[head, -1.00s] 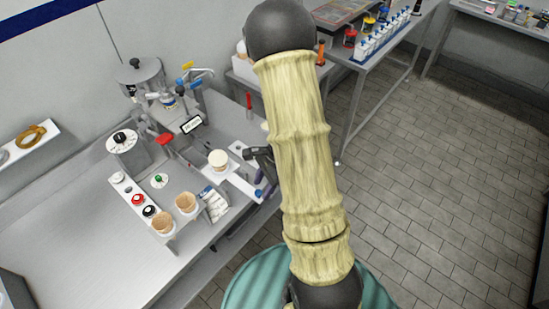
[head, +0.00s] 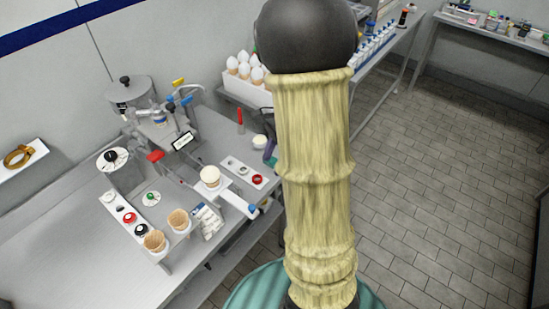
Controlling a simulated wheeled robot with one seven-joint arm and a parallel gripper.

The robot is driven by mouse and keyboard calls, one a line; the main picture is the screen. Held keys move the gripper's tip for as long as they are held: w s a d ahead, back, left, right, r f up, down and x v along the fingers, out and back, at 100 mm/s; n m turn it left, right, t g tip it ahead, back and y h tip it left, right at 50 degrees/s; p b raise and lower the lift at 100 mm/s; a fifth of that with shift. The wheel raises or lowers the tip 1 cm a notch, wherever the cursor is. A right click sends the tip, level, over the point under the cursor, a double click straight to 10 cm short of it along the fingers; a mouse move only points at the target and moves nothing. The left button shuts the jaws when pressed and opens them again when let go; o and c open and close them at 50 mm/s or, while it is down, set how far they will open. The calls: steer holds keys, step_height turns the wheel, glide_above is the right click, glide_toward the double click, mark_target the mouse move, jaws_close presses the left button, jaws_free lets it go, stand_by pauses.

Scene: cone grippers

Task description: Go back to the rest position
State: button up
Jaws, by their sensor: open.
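My arm, in a pale yellow ribbed sleeve with a dark round joint at its top, rises through the middle of the head view. My gripper is not visible; the arm may hide it. A cone with a white top (head: 210,178) stands upright on the worktop (head: 60,265). Two empty-looking cones, one (head: 178,220) and another (head: 154,241), stand in a holder at the worktop's front. A small dark and purple shape (head: 270,146) shows at the arm's left edge; I cannot tell what it is.
A white box of white-topped cones (head: 244,75) stands behind the worktop. A lidded metal pot (head: 128,95) is at the back left. A shelf with a brown ring (head: 18,155) is on the wall. The tiled floor (head: 440,190) at right is clear.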

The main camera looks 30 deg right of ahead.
stand_by(0.4)
steer(key=s+a+n+t+h, duration=0.1)
steer(key=s+a+n+h, duration=0.1)
steer(key=a+n, duration=0.3)
steer(key=s+a+n+t+h, duration=0.1)
steer(key=a+n, duration=0.4)
steer(key=n, duration=0.7)
steer(key=s+h, duration=0.1)
steer(key=s, duration=0.1)
steer(key=shift+s+f+n+t, duration=0.2)
steer(key=shift+s+n+t, duration=0.1)
steer(key=shift+n+t, duration=0.1)
steer(key=shift+a, duration=0.1)
stand_by(0.8)
